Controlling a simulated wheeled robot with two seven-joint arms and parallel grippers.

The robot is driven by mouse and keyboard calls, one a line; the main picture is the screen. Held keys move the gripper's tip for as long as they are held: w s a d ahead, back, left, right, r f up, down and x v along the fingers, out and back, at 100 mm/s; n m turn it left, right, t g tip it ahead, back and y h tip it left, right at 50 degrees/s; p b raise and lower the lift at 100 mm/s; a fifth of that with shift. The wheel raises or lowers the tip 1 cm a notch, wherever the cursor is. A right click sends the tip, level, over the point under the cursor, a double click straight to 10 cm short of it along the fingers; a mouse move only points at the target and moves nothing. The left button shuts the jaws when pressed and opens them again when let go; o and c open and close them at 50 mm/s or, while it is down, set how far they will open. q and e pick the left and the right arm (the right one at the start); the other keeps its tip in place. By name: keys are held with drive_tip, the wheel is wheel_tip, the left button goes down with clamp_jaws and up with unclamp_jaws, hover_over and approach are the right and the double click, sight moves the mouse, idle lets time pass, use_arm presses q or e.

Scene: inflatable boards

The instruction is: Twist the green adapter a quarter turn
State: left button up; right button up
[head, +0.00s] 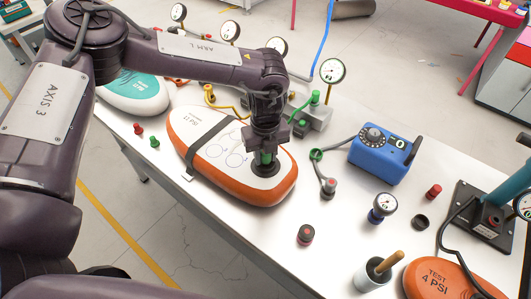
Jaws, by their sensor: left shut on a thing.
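My left gripper (264,145) comes down from above onto the orange and white board (205,135). It is shut on the green adapter (264,158), which stands upright at the dark round valve (267,169) near the board's right end. Only a small part of the adapter shows between the fingers, so how far it is turned cannot be told. A dark strap lies across the board. My right gripper is not in view.
A blue pump box (384,153), a loose gauge (382,207) and a red-topped black cap (306,234) stand to the right. A grey manifold (314,120) with gauges is just behind the gripper. An orange board marked 4 PSI (440,282) lies front right.

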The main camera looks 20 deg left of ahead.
use_arm(q)
drive_tip(key=m, duration=0.3)
drive_tip(key=shift+m, duration=0.3)
drive_tip(key=shift+m, duration=0.4)
drive_tip(key=m, duration=0.3)
drive_tip(key=shift+m, duration=0.4)
drive_tip(key=o, duration=1)
drive_tip(key=shift+r, duration=0.1)
